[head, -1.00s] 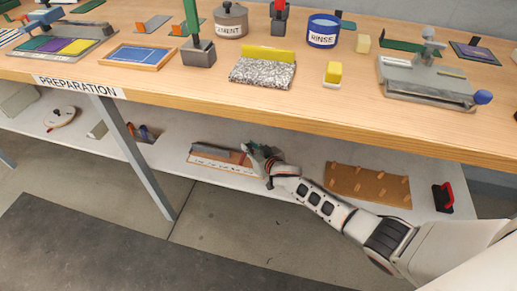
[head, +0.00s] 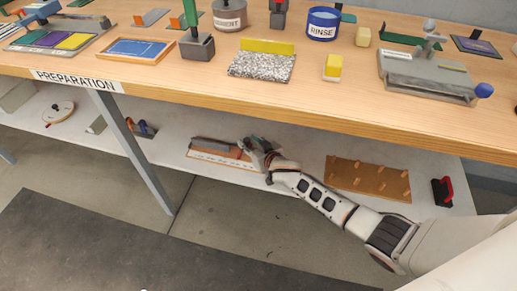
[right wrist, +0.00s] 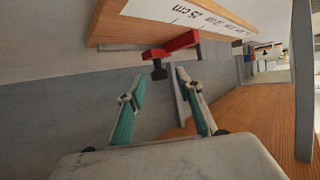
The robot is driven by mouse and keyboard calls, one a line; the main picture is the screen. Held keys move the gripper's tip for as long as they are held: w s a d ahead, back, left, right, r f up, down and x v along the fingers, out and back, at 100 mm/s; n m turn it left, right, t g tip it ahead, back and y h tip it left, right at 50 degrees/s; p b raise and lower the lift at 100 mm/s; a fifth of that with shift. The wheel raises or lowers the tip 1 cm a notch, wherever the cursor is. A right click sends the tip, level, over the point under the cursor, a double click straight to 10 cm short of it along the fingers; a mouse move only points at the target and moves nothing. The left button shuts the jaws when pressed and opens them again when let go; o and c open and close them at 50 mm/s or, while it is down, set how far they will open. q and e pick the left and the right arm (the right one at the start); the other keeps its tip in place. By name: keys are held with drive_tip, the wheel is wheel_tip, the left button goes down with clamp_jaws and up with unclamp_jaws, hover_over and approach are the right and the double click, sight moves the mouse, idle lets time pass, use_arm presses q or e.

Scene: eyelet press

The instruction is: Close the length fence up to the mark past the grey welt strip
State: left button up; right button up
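An orange-brown measuring board (head: 196,155) with a white scale lies on the lower shelf, and a long grey bar (head: 210,145) sits along it. I cannot tell whether this bar is the welt strip. In the right wrist view the board's edge (right wrist: 112,22) and its scale, marked 25 cm, run across the top. A red fence (right wrist: 182,42) with a black knob (right wrist: 158,72) hangs at that edge. My right gripper (right wrist: 161,78) is open, its teal fingertips on either side of the knob. Contact is unclear. In the head view my right gripper (head: 256,150) hides the board's right end.
The wooden tabletop (head: 330,100) overhangs the white shelf (head: 300,160). A brown pegged board (head: 368,178) and a red-handled black tool (head: 442,192) lie to the right of my right arm. A grey table leg (head: 138,155) stands left of the board.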

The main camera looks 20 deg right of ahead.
drive_tip(key=v, duration=1.1)
idle(0.3)
